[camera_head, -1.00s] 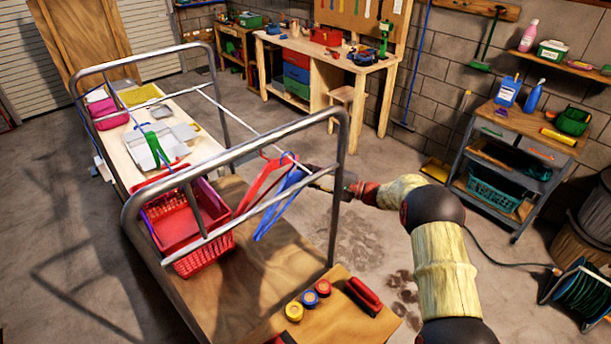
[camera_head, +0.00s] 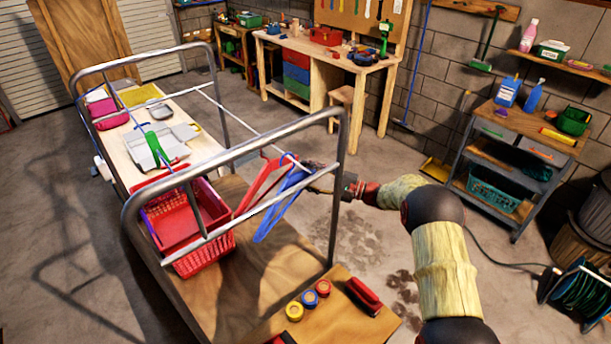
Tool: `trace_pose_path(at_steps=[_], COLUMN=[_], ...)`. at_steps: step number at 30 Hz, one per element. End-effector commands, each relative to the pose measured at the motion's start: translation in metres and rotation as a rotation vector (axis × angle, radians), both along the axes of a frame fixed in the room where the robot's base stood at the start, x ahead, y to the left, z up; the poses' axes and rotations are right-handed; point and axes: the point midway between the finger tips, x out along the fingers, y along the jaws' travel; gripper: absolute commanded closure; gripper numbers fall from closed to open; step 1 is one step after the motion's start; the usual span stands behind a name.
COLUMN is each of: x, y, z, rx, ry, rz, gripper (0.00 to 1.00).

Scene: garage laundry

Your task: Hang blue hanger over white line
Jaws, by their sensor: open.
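The blue hanger (camera_head: 281,203) hangs at the white line (camera_head: 240,122), beside the red hanger (camera_head: 262,184), over the near end of the wooden bench. Its hook is at the line near the metal frame's right side; at this size I cannot tell how fully it sits over the line. My gripper (camera_head: 316,177) is just right of the blue hanger's top, reaching in from the right behind the frame post. The gripper is open; its fingers are small and dark and partly hard to make out against the hanger.
A metal tube frame (camera_head: 341,140) stands close around the hangers and my gripper. A red basket (camera_head: 205,256) sits left of them. Several round lids and a red brush (camera_head: 363,295) lie on the near board.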

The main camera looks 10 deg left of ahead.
Motion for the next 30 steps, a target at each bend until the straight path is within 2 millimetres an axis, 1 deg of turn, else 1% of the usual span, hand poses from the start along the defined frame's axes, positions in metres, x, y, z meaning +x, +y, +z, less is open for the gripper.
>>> trace_pose_path(at_steps=[5,12,15,18,21,24,30], x=[-0.003,-0.012,-0.016,-0.019,-0.021,-0.022,-0.022], y=[-0.023,-0.071,-0.089,-0.102,-0.11,-0.114,-0.116], z=[-0.002,-0.006,-0.008,-0.009,-0.01,-0.01,-0.01], rx=[0.0,0.0,0.001,0.0,0.0,0.001,0.001], ry=[0.0,0.0,0.0,0.0,0.0,0.0,0.0], rz=[-0.002,-0.004,-0.004,-0.002,-0.001,0.0,0.0], gripper=[0.54,0.54,0.54,0.54,0.54,0.54,0.54])
